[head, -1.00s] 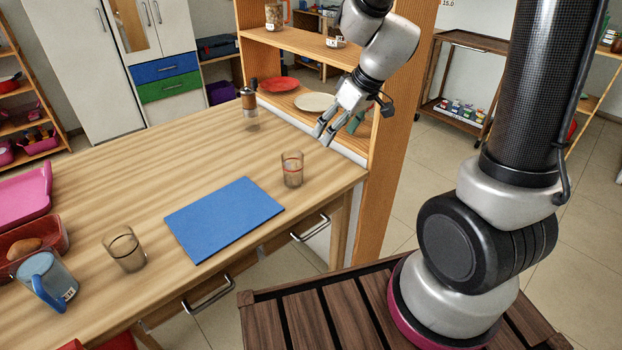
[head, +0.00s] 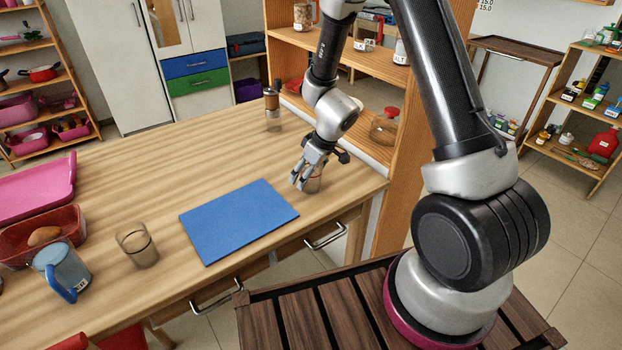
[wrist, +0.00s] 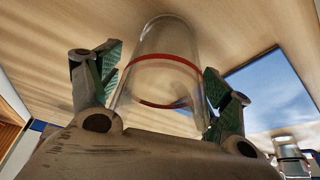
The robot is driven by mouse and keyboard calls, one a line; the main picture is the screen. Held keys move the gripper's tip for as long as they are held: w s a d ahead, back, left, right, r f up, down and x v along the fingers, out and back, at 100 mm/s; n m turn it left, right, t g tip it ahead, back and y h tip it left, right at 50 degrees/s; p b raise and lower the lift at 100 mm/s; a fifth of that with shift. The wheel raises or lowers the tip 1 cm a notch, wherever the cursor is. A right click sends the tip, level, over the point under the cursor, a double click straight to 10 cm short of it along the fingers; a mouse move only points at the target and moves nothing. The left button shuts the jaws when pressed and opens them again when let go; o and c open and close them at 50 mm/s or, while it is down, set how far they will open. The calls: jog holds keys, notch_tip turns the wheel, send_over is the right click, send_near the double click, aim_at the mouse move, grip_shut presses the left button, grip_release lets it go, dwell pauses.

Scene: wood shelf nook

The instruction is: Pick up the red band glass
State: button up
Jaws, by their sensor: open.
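The red band glass (wrist: 165,75) is a clear tumbler with a red ring. In the wrist view it stands between the two spread fingers of my gripper (wrist: 158,95), with a gap or near-contact at each side that I cannot judge exactly. In the head view the glass (head: 314,182) stands on the table right of the blue mat, partly hidden by my gripper (head: 300,183). My gripper is open around the glass and reaches it from above and behind at a slant.
The blue mat (head: 240,220) lies flat left of the glass. Another glass (head: 137,246) and a blue mug (head: 62,270) stand at the table's left. A brown-topped bottle (head: 272,108) stands at the back. The wooden shelf post (head: 405,190) rises close on the right.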

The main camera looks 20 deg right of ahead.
jog(key=c, duration=1.1)
jog(key=shift+o, duration=0.2)
